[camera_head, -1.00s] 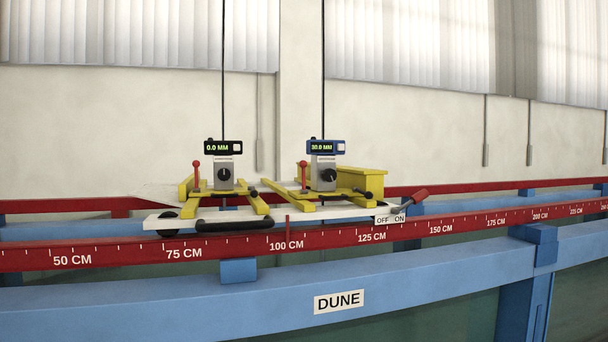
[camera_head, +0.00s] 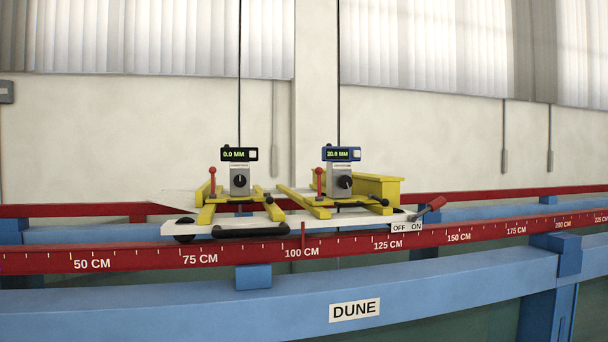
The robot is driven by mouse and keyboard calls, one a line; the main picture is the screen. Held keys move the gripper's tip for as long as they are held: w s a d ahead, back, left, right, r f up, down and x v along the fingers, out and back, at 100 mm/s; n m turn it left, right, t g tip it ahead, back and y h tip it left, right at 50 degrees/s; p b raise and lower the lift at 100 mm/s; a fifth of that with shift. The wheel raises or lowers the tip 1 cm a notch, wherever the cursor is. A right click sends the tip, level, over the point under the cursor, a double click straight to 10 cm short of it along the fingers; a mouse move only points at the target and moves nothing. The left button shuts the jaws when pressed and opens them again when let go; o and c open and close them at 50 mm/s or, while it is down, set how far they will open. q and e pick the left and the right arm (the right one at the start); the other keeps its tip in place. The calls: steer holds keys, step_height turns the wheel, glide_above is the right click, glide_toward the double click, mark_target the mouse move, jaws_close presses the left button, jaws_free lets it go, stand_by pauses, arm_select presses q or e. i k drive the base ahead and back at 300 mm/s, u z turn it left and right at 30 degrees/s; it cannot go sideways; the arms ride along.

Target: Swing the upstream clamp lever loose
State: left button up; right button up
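A white carriage (camera_head: 188,229) stands on the red rail of the flume, with its red pointer (camera_head: 303,235) near the 100 CM mark. Two yellow frames on it each carry a gauge unit. Beside the left gauge (camera_head: 239,155), which reads 0.0 MM, a red-knobbed lever (camera_head: 212,181) stands upright. A second red-knobbed lever (camera_head: 319,181) stands upright beside the right gauge (camera_head: 341,154), which reads about 30 MM. A red-handled lever (camera_head: 432,206) tilts up to the right at the OFF/ON plate (camera_head: 407,227). The frames do not label which lever is upstream. Neither gripper is in view.
A black bar handle (camera_head: 250,231) is on the carriage's front. Thin vertical rods rise from the gauges. The air before the carriage is clear.

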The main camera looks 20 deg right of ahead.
mark_target(318, 171)
steer(key=u, duration=2.05)
steer(key=k, duration=1.2)
steer(key=z, duration=2.1)
steer(key=i, duration=0.4)
steer(key=z, duration=0.05)
